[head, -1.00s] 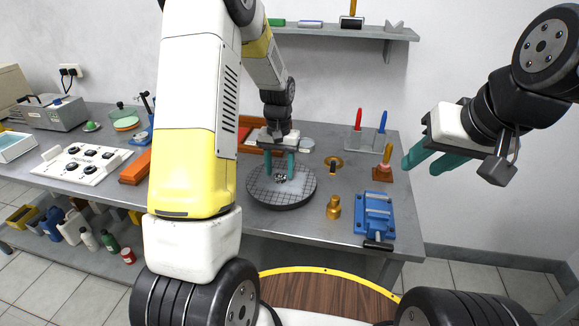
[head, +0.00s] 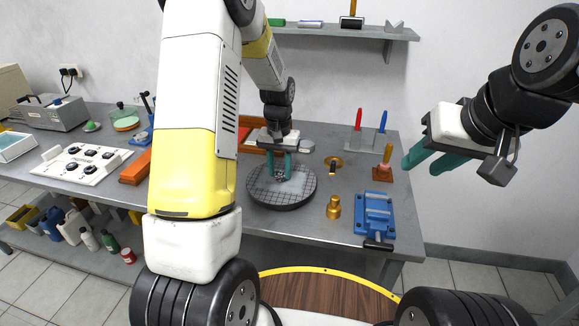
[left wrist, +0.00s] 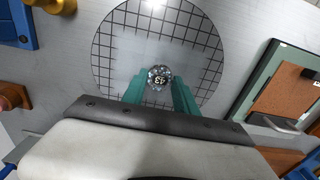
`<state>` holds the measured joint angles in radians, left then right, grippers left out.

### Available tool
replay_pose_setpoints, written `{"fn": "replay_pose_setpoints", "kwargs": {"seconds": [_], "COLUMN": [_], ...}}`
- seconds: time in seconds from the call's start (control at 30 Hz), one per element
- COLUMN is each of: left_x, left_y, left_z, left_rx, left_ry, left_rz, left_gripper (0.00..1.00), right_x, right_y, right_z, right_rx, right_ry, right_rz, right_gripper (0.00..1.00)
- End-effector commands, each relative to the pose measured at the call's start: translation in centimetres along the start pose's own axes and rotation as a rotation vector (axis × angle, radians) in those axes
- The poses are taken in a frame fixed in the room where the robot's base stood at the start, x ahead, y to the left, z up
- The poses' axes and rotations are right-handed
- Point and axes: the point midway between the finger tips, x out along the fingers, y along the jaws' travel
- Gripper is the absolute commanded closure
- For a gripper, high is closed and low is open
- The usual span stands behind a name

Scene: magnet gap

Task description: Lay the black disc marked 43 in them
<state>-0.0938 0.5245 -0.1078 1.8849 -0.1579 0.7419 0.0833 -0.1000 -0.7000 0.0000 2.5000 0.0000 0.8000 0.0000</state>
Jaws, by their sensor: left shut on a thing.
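The black disc marked 43 (left wrist: 159,77) sits between the fingertips of my left gripper (left wrist: 160,88), its number facing up. In the head view the disc is a small dark speck (head: 280,177) at the tips of my left gripper (head: 279,174). My left gripper points down over a round plate with a grid (head: 284,201) and is shut on the disc. Whether the disc still touches the plate, I cannot tell. My right gripper (head: 434,162) hangs in the air to the right of the table, with its fingers apart and nothing between them.
A blue vise (head: 375,213) and a brass weight (head: 333,207) stand right of the plate. A brass ring (head: 334,162), a red-brown stand (head: 382,173) and red and blue handled tools (head: 381,126) are behind. A white panel with dark knobs (head: 80,168) lies at left.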

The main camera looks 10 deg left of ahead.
Motion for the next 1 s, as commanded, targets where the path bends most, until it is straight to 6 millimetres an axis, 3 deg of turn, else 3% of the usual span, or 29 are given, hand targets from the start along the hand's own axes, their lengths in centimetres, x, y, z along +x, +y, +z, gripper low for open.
{"fn": "replay_pose_setpoints", "kwargs": {"seconds": [0.5,1.0], "left_x": [-4.0,-4.2], "left_y": [0.0,0.0], "left_z": [0.0,0.0], "left_rx": [0.001,0.0], "left_ry": [0.002,0.001], "left_rz": [0.0,0.0], "left_gripper": [1.0,1.0], "right_x": [0.0,0.0], "right_y": [0.0,0.0], "right_z": [0.0,0.0], "right_rx": [0.0,0.0], "right_ry": [0.0,0.0], "right_rz": [0.0,0.0], "right_gripper": [0.62,0.62]}}
